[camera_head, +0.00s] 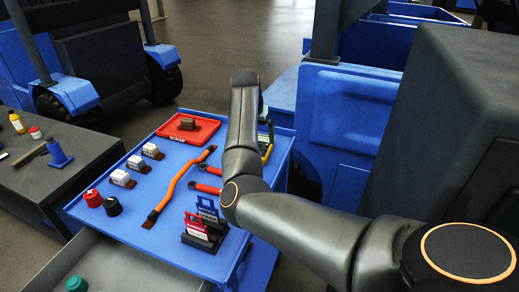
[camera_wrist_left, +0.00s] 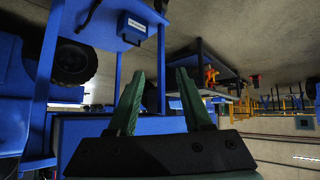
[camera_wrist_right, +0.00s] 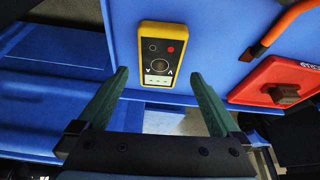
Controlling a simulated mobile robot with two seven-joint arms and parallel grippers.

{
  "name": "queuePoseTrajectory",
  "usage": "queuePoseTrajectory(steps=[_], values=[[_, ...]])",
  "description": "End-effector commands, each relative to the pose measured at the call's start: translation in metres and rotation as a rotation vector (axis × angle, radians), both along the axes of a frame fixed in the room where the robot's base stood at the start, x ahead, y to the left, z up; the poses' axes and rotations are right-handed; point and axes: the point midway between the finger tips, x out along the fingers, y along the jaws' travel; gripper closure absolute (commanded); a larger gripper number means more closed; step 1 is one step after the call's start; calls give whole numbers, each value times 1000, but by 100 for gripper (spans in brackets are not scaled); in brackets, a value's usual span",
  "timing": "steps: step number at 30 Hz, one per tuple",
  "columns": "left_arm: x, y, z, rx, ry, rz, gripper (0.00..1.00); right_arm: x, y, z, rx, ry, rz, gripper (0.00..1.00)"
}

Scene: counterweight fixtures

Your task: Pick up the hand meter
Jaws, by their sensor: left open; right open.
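The hand meter (camera_wrist_right: 163,55) is a yellow-edged box with a dark face, a dial and a red button. In the right wrist view it lies on the blue table top (camera_wrist_right: 205,30), ahead of and between the open fingers of my right gripper (camera_wrist_right: 158,95), not touching them. My left gripper (camera_wrist_left: 158,95) is open and empty in the left wrist view, away from the table top. It does not show in the head view.
A red tray (camera_head: 205,121) with a brown block lies left of the meter. An orange cable (camera_head: 180,187), white blocks, red and black knobs (camera_head: 112,205) and a tag stand (camera_head: 203,232) share the table. A blue machine (camera_head: 350,120) stands close on the right.

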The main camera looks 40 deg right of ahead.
Motion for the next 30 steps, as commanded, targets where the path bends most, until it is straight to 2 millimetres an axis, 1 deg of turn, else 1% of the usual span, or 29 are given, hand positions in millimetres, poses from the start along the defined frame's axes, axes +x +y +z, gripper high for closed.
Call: queuePoseTrajectory(steps=[1,3,8,15,18,21,27,30], values=[[-1,-1,-2,-1,2,-2,50,1,-3,-8,1,3,0,0],[-1,-1,-2,-1,4,-2,50,3,-5,-15,0,2,1,0],[-1,-2,-1,-3,3,-4,50,5,-9,-24,0,1,0,0],[1,-4,-3,-7,1,-7,50,12,-22,-55,0,2,-1,0],[2,-6,-2,-9,-2,-10,50,15,-24,-64,1,1,0,0],[4,-7,-1,-10,-6,-12,50,16,-26,-67,0,-1,0,0],[5,-8,-1,-11,-6,-13,50,16,-26,-67,-1,-2,-1,0],[4,-8,-1,-10,-7,-13,50,16,-26,-67,0,-2,-1,11]])
